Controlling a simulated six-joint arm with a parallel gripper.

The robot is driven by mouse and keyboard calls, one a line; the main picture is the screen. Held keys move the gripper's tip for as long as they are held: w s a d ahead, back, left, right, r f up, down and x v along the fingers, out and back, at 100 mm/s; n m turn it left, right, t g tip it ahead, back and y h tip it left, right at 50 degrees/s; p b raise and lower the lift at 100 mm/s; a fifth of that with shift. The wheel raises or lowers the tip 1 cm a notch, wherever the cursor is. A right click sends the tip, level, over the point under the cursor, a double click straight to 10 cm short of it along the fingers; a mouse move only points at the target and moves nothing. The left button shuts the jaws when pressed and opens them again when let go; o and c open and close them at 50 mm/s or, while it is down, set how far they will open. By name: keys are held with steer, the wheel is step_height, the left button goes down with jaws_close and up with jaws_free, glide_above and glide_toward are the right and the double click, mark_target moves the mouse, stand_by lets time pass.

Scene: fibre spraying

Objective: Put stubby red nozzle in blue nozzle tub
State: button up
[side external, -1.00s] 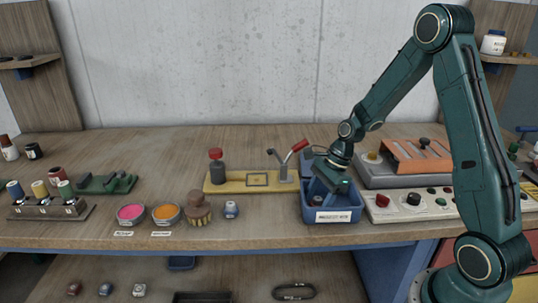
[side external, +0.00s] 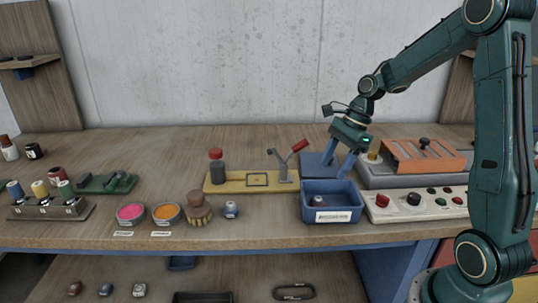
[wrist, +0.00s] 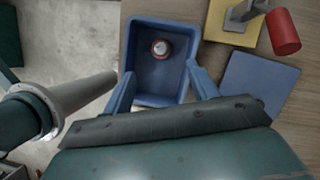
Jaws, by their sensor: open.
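The blue nozzle tub (side external: 331,201) stands near the front edge of the bench, with a white label on its front wall. In the wrist view its floor and walls (wrist: 135,58) show from above. A short, round nozzle with a red rim and pale top (wrist: 161,48) rests inside the tub, near the far end in that view.
A flat blue plate (side external: 328,165) lies behind the tub. A yellow fixture (side external: 230,186) with a red-handled lever is to the left, and a control panel (side external: 420,200) to the right. A small blue-and-white nozzle (side external: 231,209) stands on the bench.

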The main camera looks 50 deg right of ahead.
steer(key=shift+d+r, duration=0.15)
steer(key=shift+r, duration=0.2)
stand_by(0.4)
steer(key=s+a+r+n+t+h, duration=0.1)
steer(key=s+a+r+n+h, duration=0.1)
steer(key=s+a+r+n, duration=0.55)
steer(key=s+a+r+n+t+h, duration=0.2)
steer(key=s+a+n, duration=0.3)
steer(key=s+n, duration=0.5)
steer(key=r+n, duration=0.1)
steer(key=n, duration=0.4)
steer(key=shift+s+a+r+t, duration=0.2)
steer(key=shift+s+t, duration=0.1)
